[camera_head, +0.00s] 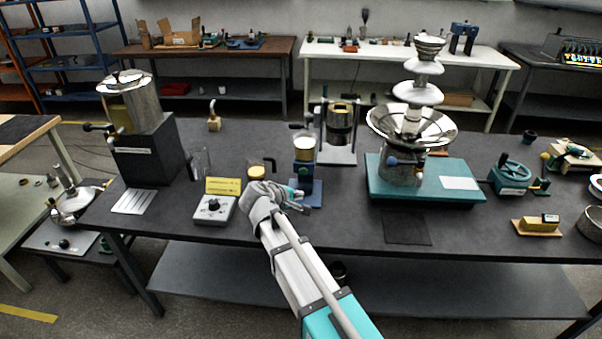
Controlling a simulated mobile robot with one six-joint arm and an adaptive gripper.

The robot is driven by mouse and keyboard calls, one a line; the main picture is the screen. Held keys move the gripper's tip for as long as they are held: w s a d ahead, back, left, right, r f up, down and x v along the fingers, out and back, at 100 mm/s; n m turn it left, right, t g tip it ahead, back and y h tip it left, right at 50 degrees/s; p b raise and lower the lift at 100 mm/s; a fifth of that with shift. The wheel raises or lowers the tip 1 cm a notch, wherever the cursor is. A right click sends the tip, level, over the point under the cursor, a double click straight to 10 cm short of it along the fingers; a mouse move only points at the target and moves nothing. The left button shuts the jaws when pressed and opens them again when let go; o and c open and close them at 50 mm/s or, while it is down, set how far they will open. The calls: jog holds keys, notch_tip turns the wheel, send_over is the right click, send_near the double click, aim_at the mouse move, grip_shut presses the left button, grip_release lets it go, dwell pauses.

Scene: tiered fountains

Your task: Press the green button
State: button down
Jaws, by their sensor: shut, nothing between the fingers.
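I cannot make out a green button for certain; it may be hidden by my arm or too small to tell. My gripper (303,207) is shut and empty, over the front middle of the dark workbench (350,228), its fingers pointing right. It is in front of a small blue stand (314,190) holding a cup with pale yellow contents (304,149). Whether it touches the stand is not clear.
A teal base (390,191) with a tiered metal fountain (411,120) stands right of my gripper. A metal dispenser (131,100) on a black block (149,158) stands left. A metal pot (341,122) on a stand is behind. A dark mat (407,231) lies bare at the front.

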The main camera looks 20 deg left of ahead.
aim_at(304, 174)
jog(key=w+a, duration=0.2)
jog(key=w, duration=0.6)
jog(key=shift+w+a, duration=0.2)
jog(key=shift+w, duration=0.8)
dwell(2.9)
jog(key=shift+s+d, duration=0.1)
jog(key=shift+s, duration=0.15)
jog(key=shift+s+d, duration=0.15)
jog(key=shift+s, duration=0.55)
dwell(0.3)
jog(key=shift+s+d, duration=0.2)
jog(key=shift+s, duration=0.6)
jog(key=shift+s+d, duration=0.2)
jog(key=shift+s, duration=0.65)
jog(key=shift+s+d, duration=0.2)
jog(key=shift+s, duration=0.6)
